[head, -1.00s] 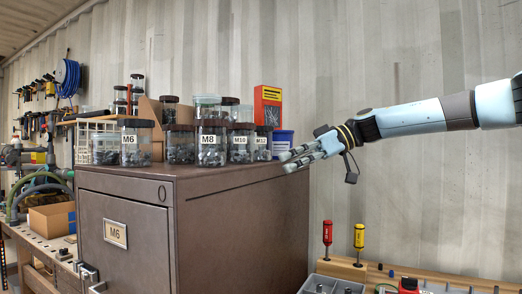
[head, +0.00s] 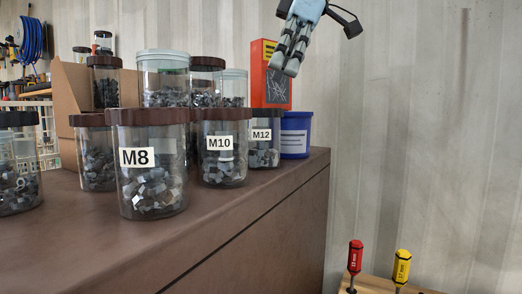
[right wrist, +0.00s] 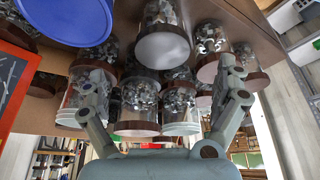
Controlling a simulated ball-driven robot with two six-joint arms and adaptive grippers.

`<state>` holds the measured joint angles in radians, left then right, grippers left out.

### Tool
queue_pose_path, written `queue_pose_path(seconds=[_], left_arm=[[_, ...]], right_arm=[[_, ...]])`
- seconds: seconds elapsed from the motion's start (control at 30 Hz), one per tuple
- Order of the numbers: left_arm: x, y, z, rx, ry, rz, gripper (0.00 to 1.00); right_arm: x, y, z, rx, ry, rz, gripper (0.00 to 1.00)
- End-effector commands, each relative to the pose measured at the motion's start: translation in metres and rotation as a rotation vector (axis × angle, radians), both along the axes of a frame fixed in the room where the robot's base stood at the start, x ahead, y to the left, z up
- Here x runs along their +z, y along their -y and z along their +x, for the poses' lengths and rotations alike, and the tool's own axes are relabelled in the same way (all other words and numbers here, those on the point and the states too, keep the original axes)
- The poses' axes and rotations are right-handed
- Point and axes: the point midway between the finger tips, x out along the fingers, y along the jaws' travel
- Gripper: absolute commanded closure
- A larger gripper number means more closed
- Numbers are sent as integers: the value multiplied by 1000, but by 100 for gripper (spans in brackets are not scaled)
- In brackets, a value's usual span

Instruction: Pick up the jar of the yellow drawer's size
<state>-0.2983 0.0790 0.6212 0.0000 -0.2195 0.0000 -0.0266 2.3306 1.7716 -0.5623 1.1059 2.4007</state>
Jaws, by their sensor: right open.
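Clear jars of grey hardware with brown lids stand on the brown cabinet top (head: 105,228). In the head view the M8 jar (head: 150,185) is frontmost, the M10 jar (head: 222,165) is right of it, and the M12 jar (head: 264,148) is further right. My right gripper (head: 284,66) is open and empty, fingers pointing down, above the jars' height by the red box. In the right wrist view, jars show upside down between and beyond my open fingers (right wrist: 158,75); no label is readable there. No yellow drawer is in view. My left gripper is not in view.
A blue tub (head: 296,135) and a red box (head: 268,80) stand right of the jars. More jars (head: 164,78) are stacked behind. Red (head: 355,257) and yellow (head: 402,267) screwdrivers stand lower right. The cabinet top's front strip is clear.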

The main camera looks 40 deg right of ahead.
Motion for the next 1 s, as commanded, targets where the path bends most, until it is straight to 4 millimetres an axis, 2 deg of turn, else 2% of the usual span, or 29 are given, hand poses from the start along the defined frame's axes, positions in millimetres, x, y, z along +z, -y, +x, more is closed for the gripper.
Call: queue_pose_path(seconds=[0.1, 0.23, 0.47, 0.6, 0.87, 0.9, 1.0], left_arm=[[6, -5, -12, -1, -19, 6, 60], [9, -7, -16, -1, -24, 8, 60], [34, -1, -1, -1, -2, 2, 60], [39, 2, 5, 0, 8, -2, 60], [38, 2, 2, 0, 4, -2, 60], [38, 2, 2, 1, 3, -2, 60], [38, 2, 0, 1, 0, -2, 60]], right_arm=[[-17, -6, 5, 1, -3, 1, 0], [-28, -9, 8, 0, 0, 1, 0], [-51, -22, 16, 3, -6, 1, 0], [-69, -27, 21, 1, -2, 2, 0], [-76, -28, 23, 1, 2, 2, 0], [-76, -28, 23, 1, 3, 3, 1], [-75, -28, 23, 0, 3, 3, 14]])
